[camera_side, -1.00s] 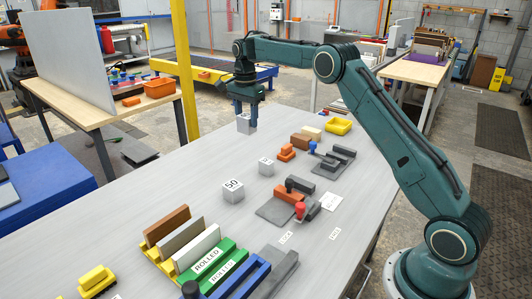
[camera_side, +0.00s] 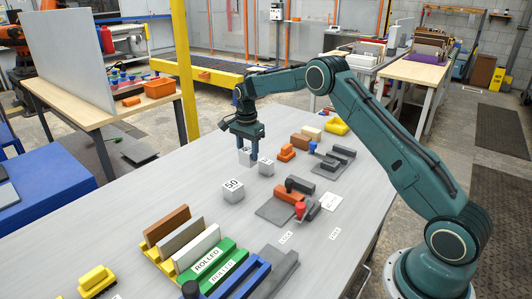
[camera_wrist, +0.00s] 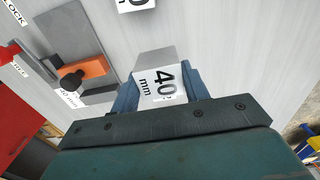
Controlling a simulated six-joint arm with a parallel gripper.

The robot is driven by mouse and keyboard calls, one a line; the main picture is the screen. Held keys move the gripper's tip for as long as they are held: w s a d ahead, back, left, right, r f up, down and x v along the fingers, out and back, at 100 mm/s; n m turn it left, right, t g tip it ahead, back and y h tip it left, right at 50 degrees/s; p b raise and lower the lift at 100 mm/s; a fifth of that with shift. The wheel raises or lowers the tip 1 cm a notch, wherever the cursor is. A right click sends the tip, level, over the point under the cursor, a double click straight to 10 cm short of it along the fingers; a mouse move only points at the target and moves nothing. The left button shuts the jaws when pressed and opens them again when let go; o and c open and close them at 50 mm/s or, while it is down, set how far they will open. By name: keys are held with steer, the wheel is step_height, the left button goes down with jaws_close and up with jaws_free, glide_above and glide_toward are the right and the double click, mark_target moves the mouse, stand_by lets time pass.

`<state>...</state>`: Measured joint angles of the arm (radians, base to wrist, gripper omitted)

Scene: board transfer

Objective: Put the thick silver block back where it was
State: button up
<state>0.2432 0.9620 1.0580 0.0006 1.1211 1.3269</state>
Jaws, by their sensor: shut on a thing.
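My gripper (camera_side: 248,146) points down over the far half of the table, shut on a silver block (camera_side: 245,158). In the wrist view my gripper (camera_wrist: 162,80) has its blue fingers on either side of the silver block (camera_wrist: 157,57), and a white label reading "40 mm" shows between them. A third silver block (camera_side: 233,193), labelled 50, stands nearer. I cannot tell whether the held block touches the table.
A grey fixture with a red knob (camera_side: 300,208) lies to the right on the table (camera_side: 150,195). Orange and grey parts sit behind it. A rack of long bars (camera_side: 180,240) stands at the front. The table left of the blocks is clear.

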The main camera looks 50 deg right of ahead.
mark_target(248, 150)
steer(key=shift+f, duration=1.75)
steer(key=shift+f, duration=2.15)
steer(key=shift+f, duration=0.1)
steer(key=o, duration=1.3)
step_height(248, 150, up, 12)
steer(key=shift+f, duration=0.15)
steer(key=shift+r, duration=0.25)
